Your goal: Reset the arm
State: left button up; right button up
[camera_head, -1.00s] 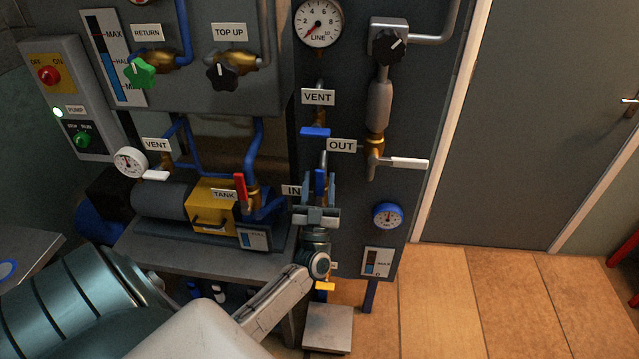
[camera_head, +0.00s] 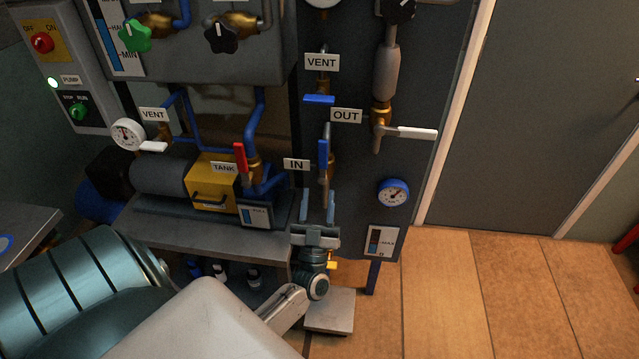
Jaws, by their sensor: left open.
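My left gripper (camera_head: 318,207) is open and empty, with its two blue-grey fingers pointing up, low in front of the dark panel. It is below the blue-handled IN valve (camera_head: 323,160), whose handle stands upright, and apart from it. My left arm (camera_head: 285,305) comes in from the lower left. My right gripper is not in view.
The panel carries a white-handled OUT valve (camera_head: 410,132), a blue VENT handle (camera_head: 319,99) and a blue gauge (camera_head: 393,192). Left are a red TANK handle (camera_head: 240,158), a yellow box (camera_head: 213,175) and a pump switch box (camera_head: 60,60). Open tiled floor (camera_head: 480,290) lies right.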

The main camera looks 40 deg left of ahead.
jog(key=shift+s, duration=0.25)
pick_arm(q)
jog(key=s+d+f+m+g+h, duration=0.2)
jog(key=f+m+g+h, duration=0.3)
jog(key=f, duration=1.3)
jog(key=s+d+f+m+g+h, duration=0.25)
jog(key=f+h, duration=0.45)
jog(key=f, duration=1.1)
jog(key=s+d+f+g+h, duration=0.15)
jog(key=s+f+g, duration=0.65)
jog(key=s+f, duration=1)
jog(key=s+f+g, duration=0.3)
jog(key=s, duration=0.6)
jog(key=s+f+g, duration=0.3)
jog(key=s+f, duration=0.1)
jog(key=s, duration=0.5)
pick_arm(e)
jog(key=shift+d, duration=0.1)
pick_arm(q)
jog(key=shift+w+d, duration=0.1)
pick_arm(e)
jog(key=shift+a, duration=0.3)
